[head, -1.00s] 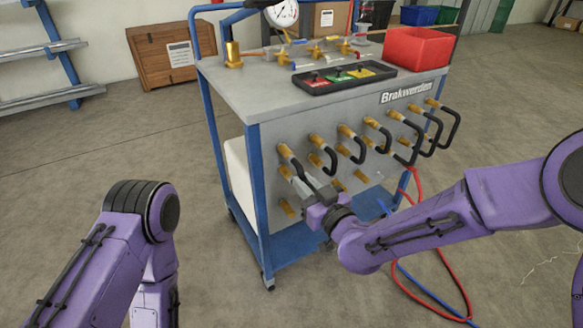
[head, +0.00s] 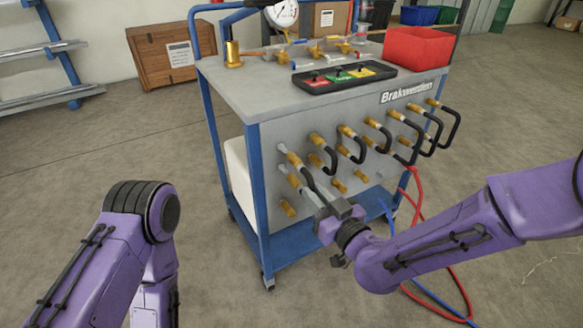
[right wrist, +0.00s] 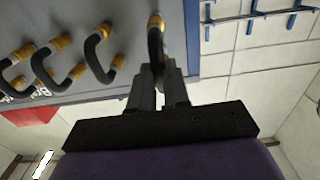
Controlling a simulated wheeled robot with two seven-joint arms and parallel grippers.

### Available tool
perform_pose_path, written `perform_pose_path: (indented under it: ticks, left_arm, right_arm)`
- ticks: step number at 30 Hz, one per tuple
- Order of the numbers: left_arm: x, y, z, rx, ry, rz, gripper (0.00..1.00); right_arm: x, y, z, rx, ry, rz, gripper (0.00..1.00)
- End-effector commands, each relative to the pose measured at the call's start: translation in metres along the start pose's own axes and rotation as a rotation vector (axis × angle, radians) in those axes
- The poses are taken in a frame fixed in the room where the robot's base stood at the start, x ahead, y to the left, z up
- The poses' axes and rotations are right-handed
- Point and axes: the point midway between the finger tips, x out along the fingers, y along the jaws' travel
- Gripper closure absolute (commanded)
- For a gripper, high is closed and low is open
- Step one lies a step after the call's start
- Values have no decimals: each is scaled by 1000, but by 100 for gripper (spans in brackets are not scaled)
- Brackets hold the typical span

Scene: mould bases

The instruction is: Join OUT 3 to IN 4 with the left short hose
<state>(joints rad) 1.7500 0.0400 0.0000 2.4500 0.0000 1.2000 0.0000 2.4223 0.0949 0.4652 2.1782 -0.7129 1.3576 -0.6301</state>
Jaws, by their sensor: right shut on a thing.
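The leftmost short hose (head: 309,181) is black with brass ends. My right gripper (head: 322,201) is shut on it in front of the cart's front panel (head: 268,142). In the right wrist view the hose (right wrist: 155,47) runs up from between my right fingertips (right wrist: 159,78) to a brass end. In the head view its brass ends stand off the panel, with grey stubs (head: 282,148) showing behind them. Whether they still touch the stubs is unclear. OUT 3 and IN 4 labels cannot be read. My left arm is at lower left; its gripper is out of frame.
Several more short black hoses (head: 359,147) loop between brass fittings to the right. Separate brass fittings (head: 288,208) sit lower on the panel. A red hose (head: 418,205) and a blue hose (head: 388,214) hang at the cart's right. A red bin (head: 417,50) stands on top.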

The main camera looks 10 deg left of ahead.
Motion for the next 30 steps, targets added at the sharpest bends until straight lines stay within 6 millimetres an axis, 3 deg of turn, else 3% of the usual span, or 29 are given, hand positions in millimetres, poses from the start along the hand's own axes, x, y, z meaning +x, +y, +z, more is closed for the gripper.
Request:
perform_pose_path:
  ticks: [17, 30]
  left_arm:
    - [1, 0, 0, 0, 0, 0, 57]
    - [6, 0, 2, 0, 0, 0, 57]
  right_arm:
    - [-12, 0, 0, 0, 0, 0, 100]
    - [-54, 0, 0, -1, 1, 0, 100]
